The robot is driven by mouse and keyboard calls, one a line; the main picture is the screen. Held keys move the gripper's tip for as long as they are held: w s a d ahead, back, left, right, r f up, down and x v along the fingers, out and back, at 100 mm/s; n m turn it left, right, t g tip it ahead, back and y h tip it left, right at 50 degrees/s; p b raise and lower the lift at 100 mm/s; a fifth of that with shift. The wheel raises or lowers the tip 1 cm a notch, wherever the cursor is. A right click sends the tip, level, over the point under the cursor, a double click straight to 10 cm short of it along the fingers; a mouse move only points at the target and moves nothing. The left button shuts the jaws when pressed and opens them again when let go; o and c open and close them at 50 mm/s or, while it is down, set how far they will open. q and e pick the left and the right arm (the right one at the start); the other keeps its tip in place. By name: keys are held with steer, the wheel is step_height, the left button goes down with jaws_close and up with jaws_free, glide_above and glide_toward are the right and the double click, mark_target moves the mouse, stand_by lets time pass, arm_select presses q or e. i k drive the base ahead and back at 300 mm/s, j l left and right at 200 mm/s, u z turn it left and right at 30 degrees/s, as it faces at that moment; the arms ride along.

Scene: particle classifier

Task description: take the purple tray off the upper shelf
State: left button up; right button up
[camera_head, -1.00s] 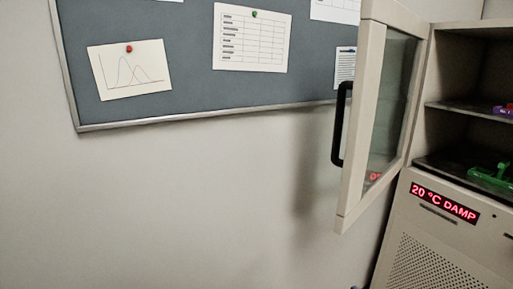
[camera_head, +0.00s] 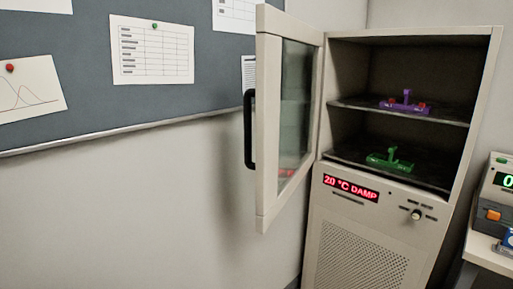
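The purple tray (camera_head: 404,107) is small, with an upright handle and red items on it. It sits on the upper shelf (camera_head: 447,115) of the open cabinet at the right. A green tray (camera_head: 390,161) with a similar upright handle rests on the lower level of the cabinet (camera_head: 343,157). Neither of my grippers shows in the head view.
The cabinet door (camera_head: 266,120), glass-paned with a black handle (camera_head: 249,128), stands open to the left. The display (camera_head: 351,188) reads 20 °C DAMP. A device with an orange button (camera_head: 493,215) stands on a table at the right edge. A pinboard (camera_head: 90,90) hangs left.

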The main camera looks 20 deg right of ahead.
mark_target(406, 107)
steer(key=i+z, duration=0.15)
steer(key=z, duration=0.75)
steer(key=k+l+z, duration=0.1)
steer(key=z, duration=0.5)
